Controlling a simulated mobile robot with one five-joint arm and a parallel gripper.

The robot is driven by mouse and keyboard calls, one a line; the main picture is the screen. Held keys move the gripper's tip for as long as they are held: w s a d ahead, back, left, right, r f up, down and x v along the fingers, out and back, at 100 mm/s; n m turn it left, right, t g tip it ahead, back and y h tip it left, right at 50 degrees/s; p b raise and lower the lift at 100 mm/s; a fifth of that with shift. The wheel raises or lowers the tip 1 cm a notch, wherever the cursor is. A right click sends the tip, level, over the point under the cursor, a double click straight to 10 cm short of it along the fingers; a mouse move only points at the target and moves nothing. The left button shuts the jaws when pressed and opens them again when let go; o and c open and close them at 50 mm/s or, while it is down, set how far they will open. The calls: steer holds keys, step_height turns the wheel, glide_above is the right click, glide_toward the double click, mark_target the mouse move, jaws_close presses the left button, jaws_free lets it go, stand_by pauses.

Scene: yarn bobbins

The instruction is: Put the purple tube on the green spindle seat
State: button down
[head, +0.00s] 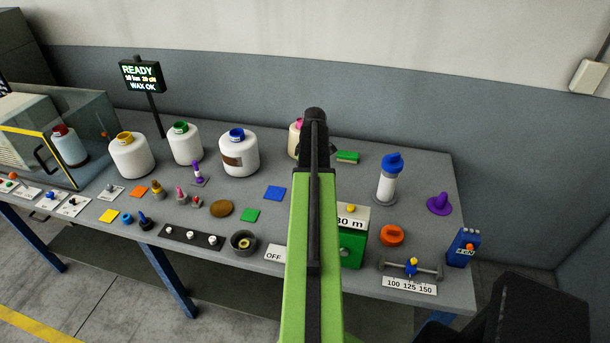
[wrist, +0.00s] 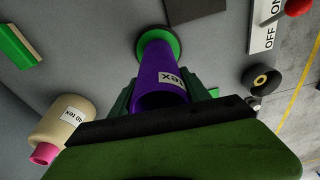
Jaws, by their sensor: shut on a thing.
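My gripper (head: 315,130) shows from behind in the head view, at the end of my green arm; its fingers are hidden there. In the wrist view my gripper (wrist: 168,98) is shut on the purple tube (wrist: 158,84), which carries a white label reading "tex". Tube and seat are hidden behind my arm in the head view.
A cream bobbin with a pink top (wrist: 62,130) lies left of the tube in the wrist view, near a green block (wrist: 18,45).

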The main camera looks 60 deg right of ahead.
steer(key=shift+f+b, duration=0.35)
steer(key=shift+c, duration=2.2)
jaws_free()
steer(key=shift+r, duration=0.1)
step_height(320, 180, up, 17)
steer(key=s+p, duration=0.2)
steer(key=p, duration=1.5)
steer(key=shift+d+r+p, duration=0.15)
steer(key=shift+d+p, duration=0.05)
steer(key=shift+p, duration=0.1)
